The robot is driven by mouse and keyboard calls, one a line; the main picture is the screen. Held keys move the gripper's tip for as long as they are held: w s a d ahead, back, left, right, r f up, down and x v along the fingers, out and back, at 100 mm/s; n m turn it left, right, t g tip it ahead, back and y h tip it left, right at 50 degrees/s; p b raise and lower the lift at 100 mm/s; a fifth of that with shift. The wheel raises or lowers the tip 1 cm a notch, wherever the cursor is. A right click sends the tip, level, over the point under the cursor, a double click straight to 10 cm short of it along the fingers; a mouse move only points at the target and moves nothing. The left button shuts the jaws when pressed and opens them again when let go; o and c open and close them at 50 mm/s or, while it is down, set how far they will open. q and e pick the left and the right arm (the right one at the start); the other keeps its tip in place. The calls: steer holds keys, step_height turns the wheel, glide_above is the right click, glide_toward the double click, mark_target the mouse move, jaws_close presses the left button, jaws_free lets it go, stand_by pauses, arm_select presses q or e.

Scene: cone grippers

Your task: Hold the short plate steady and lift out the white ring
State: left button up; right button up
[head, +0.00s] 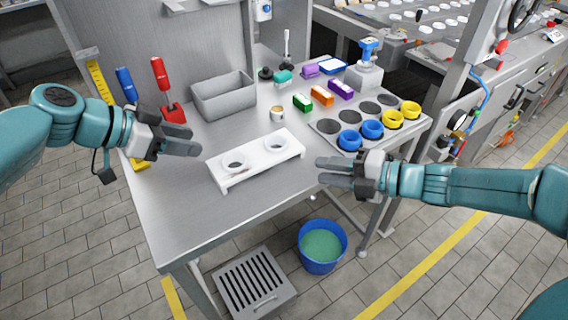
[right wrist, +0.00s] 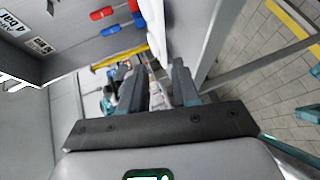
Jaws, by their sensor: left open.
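The short white plate (head: 257,165) stands on low feet on the steel bench. It has two round seats. A white ring (head: 235,157) shows at its left seat, and another pale ring (head: 278,141) at its right seat. How deep they sit is too small to tell. My left gripper (head: 197,143) is open and empty, left of the plate and apart from it. My right gripper (head: 320,171) is open and empty, right of the plate near the bench's front edge. The right wrist view shows its two fingers apart (right wrist: 160,85).
A grey plate (head: 330,128) with blue rings (head: 349,140) and yellow rings (head: 392,119) lies at the right. A grey bin (head: 224,97), a small jar (head: 277,114) and coloured blocks (head: 322,96) stand behind. The bench front (head: 190,215) is clear; a blue bucket (head: 322,262) stands below.

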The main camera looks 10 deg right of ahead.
mark_target(270, 164)
steer(key=x, duration=1.3)
steer(key=shift+a, duration=0.15)
jaws_close()
steer(key=shift+f, duration=0.1)
